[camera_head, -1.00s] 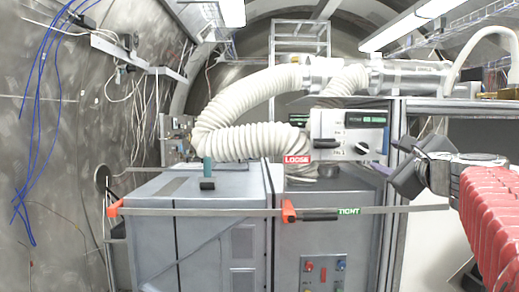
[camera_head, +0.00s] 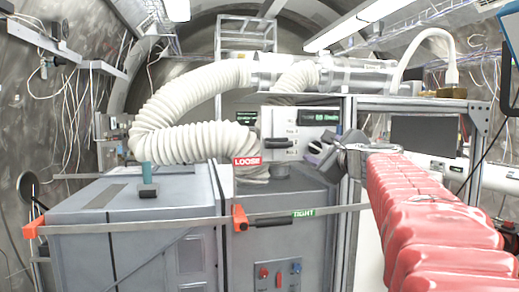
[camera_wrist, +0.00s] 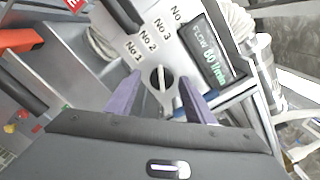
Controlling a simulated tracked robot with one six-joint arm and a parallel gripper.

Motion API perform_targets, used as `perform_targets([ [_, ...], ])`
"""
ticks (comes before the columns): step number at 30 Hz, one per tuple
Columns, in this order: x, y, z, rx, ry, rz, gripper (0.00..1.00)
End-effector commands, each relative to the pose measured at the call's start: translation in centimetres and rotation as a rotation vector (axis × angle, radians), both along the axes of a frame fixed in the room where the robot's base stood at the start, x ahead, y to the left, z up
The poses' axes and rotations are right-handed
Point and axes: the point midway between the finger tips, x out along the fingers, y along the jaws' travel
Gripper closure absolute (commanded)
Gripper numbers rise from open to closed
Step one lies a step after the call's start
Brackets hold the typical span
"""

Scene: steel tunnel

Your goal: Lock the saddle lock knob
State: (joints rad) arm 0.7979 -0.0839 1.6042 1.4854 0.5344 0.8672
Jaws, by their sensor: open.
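My gripper (camera_wrist: 161,80) is open, with its two purple fingers on either side of a round slotted knob (camera_wrist: 160,77) on the flow panel; contact cannot be told. In the head view my gripper (camera_head: 318,153) covers that knob. An orange clamp (camera_head: 240,217) on the steel strap has a black handle (camera_head: 270,221) pointing right, towards a green TIGHT label (camera_head: 303,213). A red LOOSE label (camera_head: 247,161) is above the clamp. I cannot tell which part is the saddle lock knob; no such label is readable.
A white corrugated hose (camera_head: 185,140) runs above the grey cabinets (camera_head: 130,210). A teal-and-black post (camera_head: 147,180) stands on the left cabinet. The flow panel (camera_head: 277,116) has a green display (camera_wrist: 208,55). A metal frame post (camera_head: 352,190) is close to my gripper.

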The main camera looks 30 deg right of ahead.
Motion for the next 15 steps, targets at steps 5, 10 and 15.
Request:
perform_targets([
  [5, 0.08, -0.69, -0.01, 0.0, 0.001, -0.009, 0.51],
  [10, -0.11, -0.97, 0.0, 0.0, 0.0, -0.016, 0.51],
  [15, -0.22, -1.1, 0.01, 0.0, 0.0, -0.018, 0.56],
])
